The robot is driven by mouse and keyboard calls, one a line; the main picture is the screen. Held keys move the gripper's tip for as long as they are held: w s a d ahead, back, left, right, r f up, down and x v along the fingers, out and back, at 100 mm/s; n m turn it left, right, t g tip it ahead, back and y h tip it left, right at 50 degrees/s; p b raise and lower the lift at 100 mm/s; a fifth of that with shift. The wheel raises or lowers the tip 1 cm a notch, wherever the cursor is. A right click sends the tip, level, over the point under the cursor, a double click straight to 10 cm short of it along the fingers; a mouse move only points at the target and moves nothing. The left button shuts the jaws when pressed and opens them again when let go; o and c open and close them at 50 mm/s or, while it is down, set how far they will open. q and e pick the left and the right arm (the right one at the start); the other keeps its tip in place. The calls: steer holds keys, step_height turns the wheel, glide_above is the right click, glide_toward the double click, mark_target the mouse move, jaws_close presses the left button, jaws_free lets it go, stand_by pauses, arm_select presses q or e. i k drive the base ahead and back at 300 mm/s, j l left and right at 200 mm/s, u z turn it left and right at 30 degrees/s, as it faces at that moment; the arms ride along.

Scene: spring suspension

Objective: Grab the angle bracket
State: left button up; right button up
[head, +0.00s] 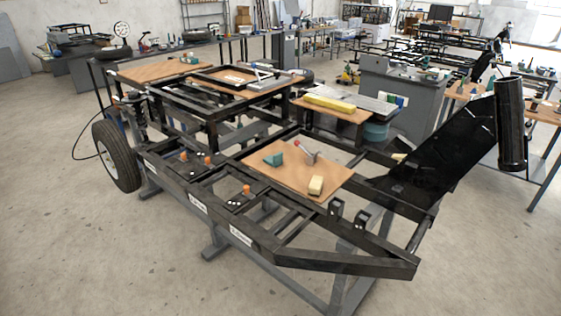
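I cannot single out an angle bracket with certainty. Two small dark upright tabs, a left one (336,208) and a right one (361,217), stand on the near right part of the black metal frame (190,207). They may be brackets fixed to it. A brown board (287,187) lies on the frame and bears a teal block (273,159), a grey metal tool with a red tip (310,156) and a pale yellow block (316,185). Neither of my grippers is in view.
A wheel (117,156) stands at the frame's left end. A black slanted panel (430,160) and an upright black cylinder (512,125) rise at the right. Another table (165,68) and a grey cabinet (400,95) stand behind. The near concrete floor (90,260) is clear.

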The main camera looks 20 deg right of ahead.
mark_target(276, 160)
steer(key=i+j+z, duration=0.2)
steer(key=z, duration=0.25)
steer(key=i+j+z, duration=0.1)
steer(key=z, duration=0.35)
steer(key=i+j+z, duration=0.1)
steer(key=j, duration=0.35)
steer(key=i+j+z, duration=0.15)
steer(key=j, duration=0.3)
steer(key=i+j+z, duration=0.1)
steer(key=j, duration=0.35)
steer(key=i+j+z, duration=0.1)
steer(key=j, duration=0.4)
steer(key=i+j+z, duration=0.15)
steer(key=j, duration=0.35)
